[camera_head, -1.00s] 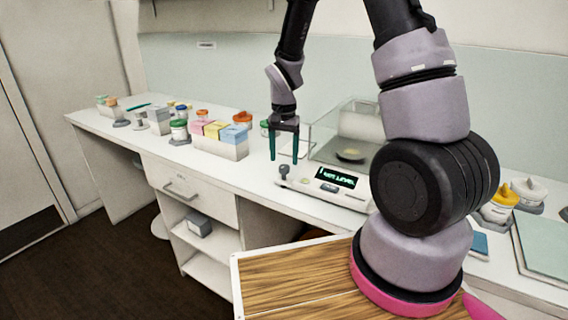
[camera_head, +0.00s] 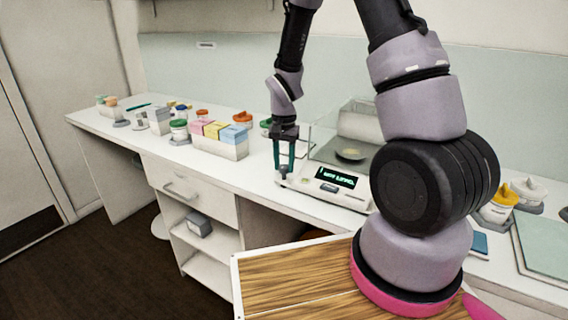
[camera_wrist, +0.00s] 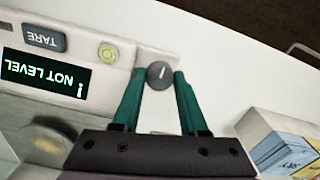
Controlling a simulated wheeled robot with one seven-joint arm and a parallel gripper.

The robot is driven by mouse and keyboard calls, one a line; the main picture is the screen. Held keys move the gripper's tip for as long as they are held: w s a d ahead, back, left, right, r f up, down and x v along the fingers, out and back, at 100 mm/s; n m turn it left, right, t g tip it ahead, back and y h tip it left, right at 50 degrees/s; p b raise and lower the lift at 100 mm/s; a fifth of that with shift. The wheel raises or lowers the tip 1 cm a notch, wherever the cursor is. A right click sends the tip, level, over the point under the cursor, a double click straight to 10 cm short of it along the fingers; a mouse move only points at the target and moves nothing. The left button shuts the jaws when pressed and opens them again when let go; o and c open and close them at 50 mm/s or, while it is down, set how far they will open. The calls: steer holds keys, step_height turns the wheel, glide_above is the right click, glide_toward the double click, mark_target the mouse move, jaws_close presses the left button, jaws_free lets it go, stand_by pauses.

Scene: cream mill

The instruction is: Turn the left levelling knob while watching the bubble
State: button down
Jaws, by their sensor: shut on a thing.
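The balance (camera_head: 322,188) stands on the white counter, its display (camera_head: 336,178) lit; in the wrist view the display (camera_wrist: 46,75) reads "! NOT LEVEL". The left levelling knob (camera_wrist: 158,73) is a dark grey round knob with a white mark, at the balance's front corner. My gripper (camera_wrist: 161,77) is shut on the knob, one green finger on each side; it also shows in the head view (camera_head: 284,172), where its fingers mostly hide the knob. The bubble level (camera_wrist: 107,53) is a small yellow-green round vial beside the knob. Its bubble is too small to place exactly.
A box rack (camera_head: 222,148) with pink, yellow and blue boxes stands left of my gripper and shows at the lower right in the wrist view (camera_wrist: 285,145). Lidded jars (camera_head: 179,130) stand further left. The glass draft shield (camera_head: 325,135) rises behind the display.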

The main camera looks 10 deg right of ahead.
steer(key=shift+n, duration=0.3)
steer(key=n, duration=0.3)
steer(key=shift+n, duration=0.3)
steer(key=n, duration=0.4)
steer(key=shift+n, duration=0.3)
steer(key=shift+c, duration=2.2)
jaws_free()
